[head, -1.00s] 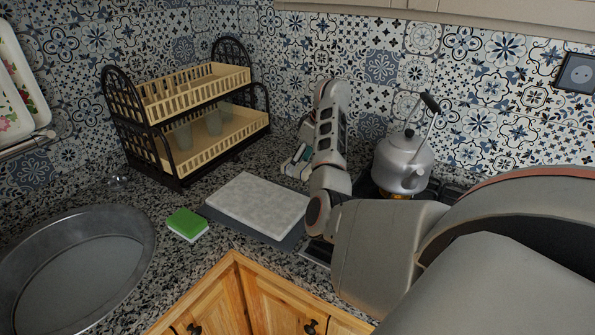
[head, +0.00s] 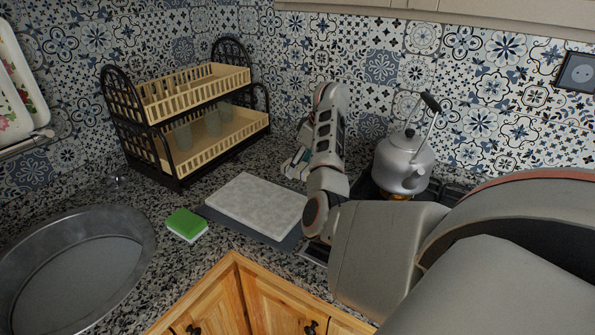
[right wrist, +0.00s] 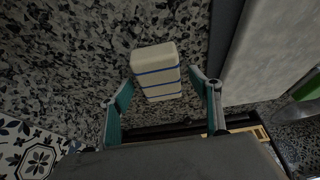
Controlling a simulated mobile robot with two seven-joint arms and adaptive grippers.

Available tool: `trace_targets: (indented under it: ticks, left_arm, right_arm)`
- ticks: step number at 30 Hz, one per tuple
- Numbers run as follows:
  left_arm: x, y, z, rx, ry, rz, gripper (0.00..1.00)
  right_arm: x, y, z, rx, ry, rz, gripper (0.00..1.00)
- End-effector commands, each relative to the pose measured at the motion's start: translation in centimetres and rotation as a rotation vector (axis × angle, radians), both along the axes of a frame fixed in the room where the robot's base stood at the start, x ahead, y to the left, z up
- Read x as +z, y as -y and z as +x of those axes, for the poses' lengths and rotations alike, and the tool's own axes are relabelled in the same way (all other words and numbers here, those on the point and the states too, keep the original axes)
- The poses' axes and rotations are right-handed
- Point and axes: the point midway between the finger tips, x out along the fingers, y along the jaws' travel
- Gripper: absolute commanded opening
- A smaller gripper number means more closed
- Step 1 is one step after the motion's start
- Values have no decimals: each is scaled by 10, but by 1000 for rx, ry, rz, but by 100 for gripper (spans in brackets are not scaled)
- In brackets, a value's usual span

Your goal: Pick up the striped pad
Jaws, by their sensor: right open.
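The striped pad (right wrist: 157,72) is a small cream-white block with thin blue stripes, lying on the speckled counter in the right wrist view. My right gripper (right wrist: 161,78) is open, with one teal-padded finger on each side of the pad's near part. I see a gap beside the pad, and cannot tell whether the fingertips are down at its height. In the head view my right gripper (head: 300,158) reaches down to the counter behind the board, and the pad is mostly hidden there by the fingers. My left gripper is not in view.
A pale board (head: 257,203) on a dark mat lies close to the gripper. A kettle (head: 403,163) stands on the stove to the right. A two-tier rack (head: 190,149), a green sponge (head: 186,223) and a metal pan (head: 80,270) are to the left.

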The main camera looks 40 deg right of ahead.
Motion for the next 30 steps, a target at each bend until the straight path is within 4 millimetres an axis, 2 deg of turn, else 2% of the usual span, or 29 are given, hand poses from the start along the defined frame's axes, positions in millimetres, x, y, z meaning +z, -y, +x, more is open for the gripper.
trace_targets:
  ticks: [8, 12, 25, 27, 30]
  left_arm:
    - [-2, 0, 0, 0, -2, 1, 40]
    - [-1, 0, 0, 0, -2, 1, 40]
    - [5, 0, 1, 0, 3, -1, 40]
    - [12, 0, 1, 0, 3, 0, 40]
    - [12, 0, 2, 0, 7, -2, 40]
  right_arm:
    - [0, 0, 0, 1, 0, 0, 62]
    - [0, 0, 0, 1, 0, 0, 29]
    - [3, 1, -1, 1, -2, -2, 28]
    - [7, 1, -1, 1, -3, -3, 28]
    - [27, 0, 1, 1, 4, -2, 28]
